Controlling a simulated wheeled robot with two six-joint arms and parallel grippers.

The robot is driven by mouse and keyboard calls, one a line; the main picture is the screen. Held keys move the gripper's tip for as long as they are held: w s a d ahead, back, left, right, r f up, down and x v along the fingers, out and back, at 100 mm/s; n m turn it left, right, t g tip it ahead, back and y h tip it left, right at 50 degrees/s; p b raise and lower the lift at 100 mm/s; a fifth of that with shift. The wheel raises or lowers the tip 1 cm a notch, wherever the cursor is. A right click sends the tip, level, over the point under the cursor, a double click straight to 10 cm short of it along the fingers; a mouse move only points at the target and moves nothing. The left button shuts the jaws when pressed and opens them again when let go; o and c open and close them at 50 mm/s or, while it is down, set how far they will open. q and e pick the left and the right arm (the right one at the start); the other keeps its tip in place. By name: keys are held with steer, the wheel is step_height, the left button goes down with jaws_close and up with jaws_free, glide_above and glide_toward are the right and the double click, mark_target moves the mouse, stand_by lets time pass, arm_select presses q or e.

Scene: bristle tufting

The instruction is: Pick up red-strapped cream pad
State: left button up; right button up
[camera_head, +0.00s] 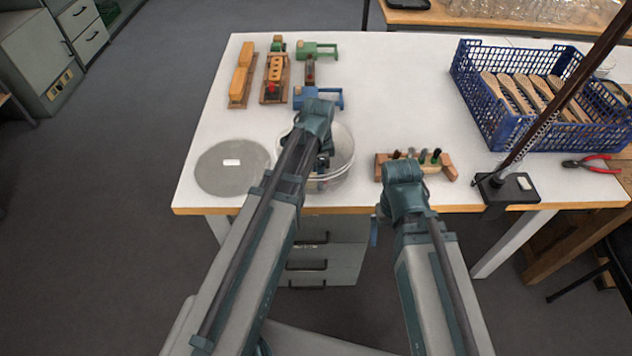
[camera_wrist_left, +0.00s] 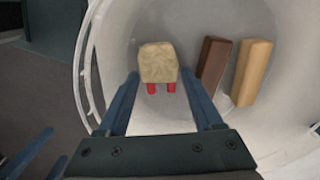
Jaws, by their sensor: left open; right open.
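The cream pad (camera_wrist_left: 158,62) with two red straps lies in a clear round tub, seen in the left wrist view. My left gripper (camera_wrist_left: 159,80) is open above it, one finger on each side of the red straps; I see no contact, and the depth between them is unclear. In the head view my left wrist reaches over the tub (camera_head: 347,160) and hides the pad. My right gripper (camera_head: 375,230) hangs in front of the table edge, mostly hidden by its wrist; its open fingers also show at the lower left of the left wrist view (camera_wrist_left: 38,153).
A dark brown block (camera_wrist_left: 213,64) and a tan block (camera_wrist_left: 252,72) lie beside the pad in the tub. A grey disc (camera_head: 215,178) lies left of the tub. A wooden rack (camera_head: 447,168), black stand base (camera_head: 508,188) and blue crate (camera_head: 480,100) stand to the right.

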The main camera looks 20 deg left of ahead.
arm_select(q)
jaws_close()
steer(key=shift+r, duration=0.15)
arm_select(e)
steer(key=shift+r, duration=0.15)
arm_select(q)
step_height(320, 180, up, 18)
steer(key=p, duration=1.8)
arm_select(e)
step_height(320, 180, up, 18)
